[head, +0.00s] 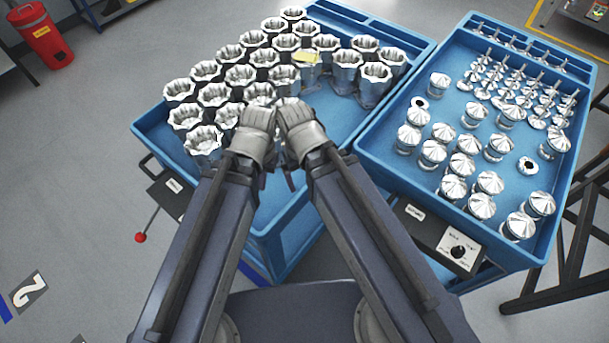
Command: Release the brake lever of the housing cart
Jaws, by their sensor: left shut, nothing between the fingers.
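The housing cart (147,122) is a blue tray cart at the middle left, holding many silver fluted housings (204,138). Its brake lever (149,222) is a thin rod with a red ball knob (140,237). It sticks out down and to the left from a dark labelled box at the cart's near left side. My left gripper (258,112) is shut and empty over the near part of the tray, well right of and above the lever. My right gripper (293,110) is close beside it; its fingertips are not clear. Both hide some housings.
A second blue cart (376,158) with silver domed and stemmed parts stands at right, with a knob control box (455,247) in front. A yellow piece (306,57) lies among the housings. A red bin (40,35) stands far left. Floor left of the lever is clear.

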